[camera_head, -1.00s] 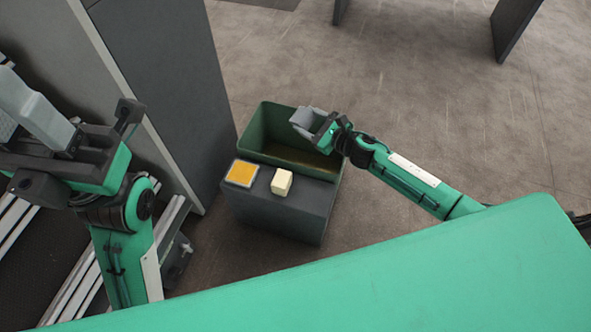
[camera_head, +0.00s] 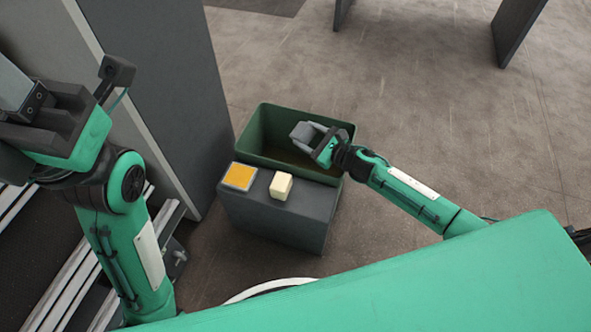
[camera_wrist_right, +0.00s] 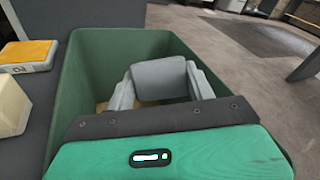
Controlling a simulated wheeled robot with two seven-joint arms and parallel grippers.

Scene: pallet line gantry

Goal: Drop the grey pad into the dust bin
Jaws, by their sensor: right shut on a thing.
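The grey pad (camera_head: 303,133) is between the fingers of my right gripper (camera_head: 316,139), which is shut on it. The right wrist view also shows the pad (camera_wrist_right: 162,78) between the two light grey fingers. The dust bin (camera_head: 262,135) is a green open box. The pad and the fingers are over the bin's opening; the right wrist view shows the bin's walls (camera_wrist_right: 85,72) around them. My left gripper (camera_head: 38,115) is at the left edge of the head view, far from the bin. Its fingertips are cut off, so its opening is hidden.
A dark grey block (camera_head: 275,217) stands against the bin's near side. On its top are a yellow-topped pad (camera_head: 239,176) and a cream block (camera_head: 281,185). A tall grey panel (camera_head: 165,85) rises left of the bin.

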